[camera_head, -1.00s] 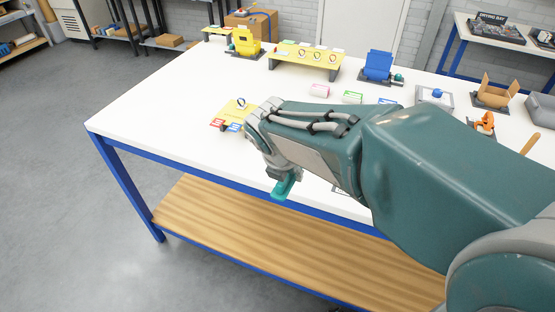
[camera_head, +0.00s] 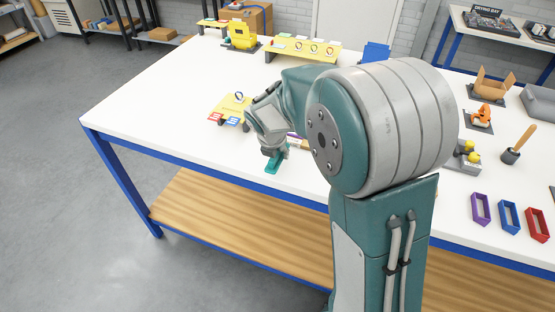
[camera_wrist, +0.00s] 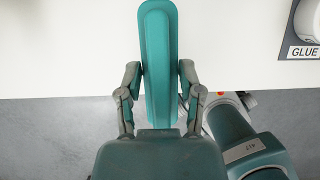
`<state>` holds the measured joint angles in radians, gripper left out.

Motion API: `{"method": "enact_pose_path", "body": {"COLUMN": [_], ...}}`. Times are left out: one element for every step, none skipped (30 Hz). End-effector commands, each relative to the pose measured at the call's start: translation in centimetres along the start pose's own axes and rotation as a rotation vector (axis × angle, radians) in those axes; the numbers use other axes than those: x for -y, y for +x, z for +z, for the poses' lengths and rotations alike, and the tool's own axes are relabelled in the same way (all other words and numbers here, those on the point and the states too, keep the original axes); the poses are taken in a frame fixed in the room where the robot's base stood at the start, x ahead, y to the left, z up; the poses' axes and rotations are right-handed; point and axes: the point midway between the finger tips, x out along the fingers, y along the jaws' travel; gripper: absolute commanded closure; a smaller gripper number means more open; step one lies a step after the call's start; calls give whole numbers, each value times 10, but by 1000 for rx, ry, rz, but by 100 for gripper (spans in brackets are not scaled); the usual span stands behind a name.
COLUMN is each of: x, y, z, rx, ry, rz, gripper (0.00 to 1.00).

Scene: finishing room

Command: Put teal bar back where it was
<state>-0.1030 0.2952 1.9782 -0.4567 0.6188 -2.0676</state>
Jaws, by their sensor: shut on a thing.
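The teal bar (camera_head: 273,164) shows below my gripper (camera_head: 270,148) at the table's front edge in the head view. In the wrist view the teal bar (camera_wrist: 158,45) is a long piece with a rounded end and a raised rim. My gripper (camera_wrist: 159,78) is shut on it, one finger on each side. Its far end lies over the white tabletop, its near end over the grey floor. I cannot tell whether it touches the table. My arm hides part of the tabletop.
The white table (camera_head: 160,105) has free room at its left. A yellow stand (camera_head: 234,106) with colored labels is left of my gripper. The wrist view shows a GLUE-labelled holder (camera_wrist: 300,50).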

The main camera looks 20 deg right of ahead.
Motion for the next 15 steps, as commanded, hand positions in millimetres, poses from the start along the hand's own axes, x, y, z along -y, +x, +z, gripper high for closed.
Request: {"method": "enact_pose_path", "body": {"x": [-1, -1, -2, -2, -3, -3, -2, -2, -3, -3, -3, -3, -3, -4, -4], "y": [3, 5, 8, 10, 13, 19, 24, 28, 33, 37, 39, 40, 40, 40, 40], "z": [1, 1, 2, 2, 3, 1, -1, -3, -5, -7, -8, -9, -9, -9, -8], "rx": [0, 0, -1, -1, -1, -1, -3, -3, -1, -2, -1, 0, 1, 1, 1], "ry": [0, 0, 0, 0, 0, -1, -1, -1, -2, -1, 0, 0, 0, 0, 0], "rz": [-1, -1, -1, -2, -2, -2, -3, -4, -2, -2, -2, 0, 0, 1, 1], "gripper": [90, 90, 90, 90, 90, 90, 90, 90, 90, 90, 90, 90, 90, 90, 90]}}
